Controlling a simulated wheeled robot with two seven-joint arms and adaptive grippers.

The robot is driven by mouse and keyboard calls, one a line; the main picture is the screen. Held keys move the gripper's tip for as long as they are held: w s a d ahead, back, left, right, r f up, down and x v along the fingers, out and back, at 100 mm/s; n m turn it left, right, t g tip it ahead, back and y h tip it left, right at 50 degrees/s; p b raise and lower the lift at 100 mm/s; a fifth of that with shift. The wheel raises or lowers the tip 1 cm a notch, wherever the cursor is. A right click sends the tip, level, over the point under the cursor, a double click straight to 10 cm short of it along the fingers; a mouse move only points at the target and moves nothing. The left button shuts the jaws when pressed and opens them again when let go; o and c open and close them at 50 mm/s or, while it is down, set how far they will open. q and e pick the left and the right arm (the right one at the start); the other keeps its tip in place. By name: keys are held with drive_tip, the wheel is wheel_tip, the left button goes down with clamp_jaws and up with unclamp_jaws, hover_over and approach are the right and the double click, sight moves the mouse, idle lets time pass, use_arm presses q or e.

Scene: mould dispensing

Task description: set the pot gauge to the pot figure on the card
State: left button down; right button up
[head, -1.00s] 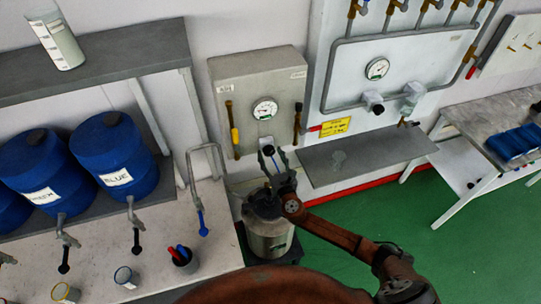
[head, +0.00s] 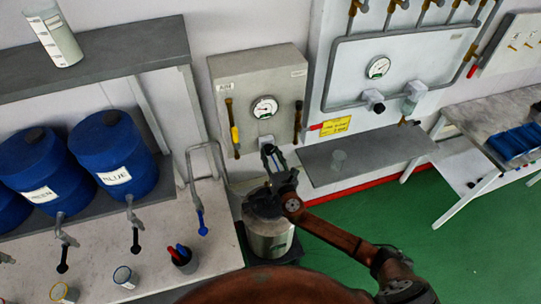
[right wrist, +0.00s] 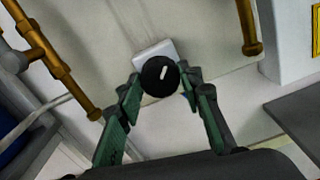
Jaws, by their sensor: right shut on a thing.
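The pot gauge (head: 264,107) is a round white dial on the grey wall box (head: 285,75). Its dark needle shows, but I cannot read the figures. Below the box, a black round knob (right wrist: 160,76) with a white mark sits in front of a pale block (right wrist: 150,55). My right gripper (head: 268,152) is shut on this knob; in the right wrist view its green fingers (right wrist: 160,88) flank it. The yellow card (head: 336,126) is on the wall to the right; its writing is too small to read. My left gripper is not in view.
A metal pot (head: 268,235) stands below my right gripper. Brass pipes hang on both sides of the box. Blue barrels (head: 115,150) stand left.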

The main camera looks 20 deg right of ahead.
drive_tip(key=m+b, duration=0.2)
drive_tip(key=m, duration=0.1)
drive_tip(key=shift+f, duration=0.15)
drive_tip(key=shift+m+b, duration=0.6)
drive_tip(key=shift+m, duration=0.9)
drive_tip(key=o, duration=1.1)
drive_tip(key=s, duration=1.2)
drive_tip(key=shift+d, duration=0.25)
